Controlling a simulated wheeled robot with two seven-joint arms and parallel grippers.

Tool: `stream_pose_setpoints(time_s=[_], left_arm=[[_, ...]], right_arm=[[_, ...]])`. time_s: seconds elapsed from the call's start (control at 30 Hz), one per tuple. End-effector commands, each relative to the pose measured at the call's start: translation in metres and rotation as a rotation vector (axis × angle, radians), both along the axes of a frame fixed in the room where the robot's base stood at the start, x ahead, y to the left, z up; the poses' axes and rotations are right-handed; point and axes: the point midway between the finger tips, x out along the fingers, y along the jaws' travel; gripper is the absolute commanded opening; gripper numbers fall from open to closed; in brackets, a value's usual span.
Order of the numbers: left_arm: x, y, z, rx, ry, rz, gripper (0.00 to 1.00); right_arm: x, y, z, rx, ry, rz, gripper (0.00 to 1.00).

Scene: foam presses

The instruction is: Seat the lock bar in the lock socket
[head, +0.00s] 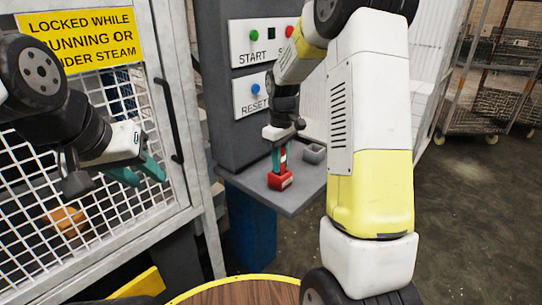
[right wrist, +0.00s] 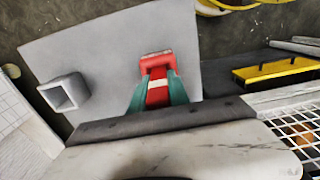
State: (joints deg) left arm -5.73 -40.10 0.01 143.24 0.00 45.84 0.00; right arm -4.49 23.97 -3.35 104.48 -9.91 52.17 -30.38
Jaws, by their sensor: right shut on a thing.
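The lock bar (head: 284,158) is red with a pale band and stands about upright between the teal fingers of my right gripper (head: 279,160), which is shut on it. The bar also shows in the right wrist view (right wrist: 158,94). Its lower end meets a red block-like socket (head: 280,181) on the grey shelf; how deep it sits in it is hidden. The red socket also shows in the right wrist view (right wrist: 157,61). My left gripper (head: 138,172) is open and empty in front of the mesh door.
An empty grey hollow holder (head: 314,153) stands on the grey shelf (head: 300,195), right of the red socket. Above is a control panel (head: 262,43) with start and reset buttons. The mesh door (head: 60,230) with its black handle is at the left. A round wooden top (head: 245,292) is in front.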

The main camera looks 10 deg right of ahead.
Motion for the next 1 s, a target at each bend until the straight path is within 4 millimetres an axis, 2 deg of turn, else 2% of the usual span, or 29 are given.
stream_pose_setpoints(time_s=[0.17,0.2,0.3,0.67,0.77,1.0], left_arm=[[0.0,0.0,0.0,0.0,0.0,0.0,0.36],[0.0,0.0,0.0,0.0,0.0,0.0,0.36],[0.0,0.0,0.0,0.0,0.0,0.0,0.36],[0.0,0.0,0.0,0.0,0.0,0.0,0.36],[0.0,0.0,0.0,0.0,0.0,0.0,0.36],[0.0,0.0,0.0,0.0,0.0,0.0,0.36]], right_arm=[[0.0,0.0,-0.003,0.0,0.0,0.0,0.0],[0.0,0.0,-0.003,0.0,0.0,0.0,0.28],[0.0,0.0,-0.003,0.0,0.0,0.0,0.43],[0.0,0.0,0.001,0.0,0.0,0.0,0.43],[0.001,0.0,0.012,0.0,-0.002,0.0,0.43],[0.001,0.0,0.063,0.001,-0.004,0.001,0.43]])
